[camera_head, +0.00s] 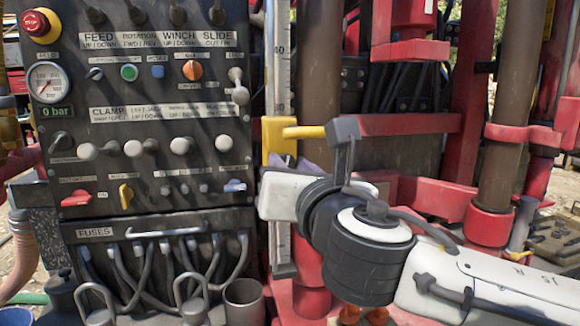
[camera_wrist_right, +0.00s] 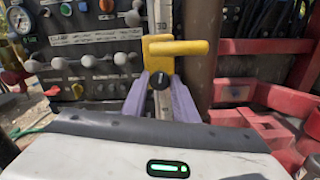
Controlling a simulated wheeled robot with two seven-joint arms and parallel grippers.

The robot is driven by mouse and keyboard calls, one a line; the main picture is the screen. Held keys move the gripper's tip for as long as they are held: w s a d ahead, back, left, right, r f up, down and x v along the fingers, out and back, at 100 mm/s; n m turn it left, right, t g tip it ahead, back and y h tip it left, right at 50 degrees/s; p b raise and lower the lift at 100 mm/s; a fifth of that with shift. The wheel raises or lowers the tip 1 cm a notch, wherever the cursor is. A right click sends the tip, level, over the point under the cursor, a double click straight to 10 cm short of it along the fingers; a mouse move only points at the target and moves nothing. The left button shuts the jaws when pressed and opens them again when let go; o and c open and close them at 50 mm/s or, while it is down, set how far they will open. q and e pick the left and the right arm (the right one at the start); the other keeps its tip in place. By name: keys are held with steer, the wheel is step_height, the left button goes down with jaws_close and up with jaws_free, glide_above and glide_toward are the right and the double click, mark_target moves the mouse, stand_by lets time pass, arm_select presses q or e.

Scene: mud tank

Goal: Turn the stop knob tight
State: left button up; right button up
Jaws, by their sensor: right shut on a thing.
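The stop knob (camera_wrist_right: 160,80) is small, round and black, on the front of the yellow stop (camera_wrist_right: 158,62) in the right wrist view. My right gripper (camera_wrist_right: 161,86) has its two purple fingers on either side of the knob and is shut on it. In the head view the yellow stop (camera_head: 272,142), with a bar pointing right, sits on the upright scale (camera_head: 279,60). There my right gripper (camera_head: 298,163) reaches its lower part, and its own hand and wrist hide the knob. My left gripper is out of view.
A control panel (camera_head: 140,180) with levers, coloured switches, a gauge (camera_head: 48,82) and a red stop button (camera_head: 36,24) stands left. A red horizontal beam (camera_head: 410,124) lies right of the stop. Brown upright columns (camera_head: 320,60) stand close behind. Fuse cables (camera_head: 150,262) hang below the panel.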

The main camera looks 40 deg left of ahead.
steer(key=m, duration=0.8)
steer(key=shift+f, duration=0.1)
steer(key=m, duration=0.4)
steer(key=shift+w+d+m, duration=0.1)
steer(key=shift+m, duration=0.2)
steer(key=shift+f+m, duration=0.1)
steer(key=shift+m, duration=1.6)
steer(key=o, duration=1)
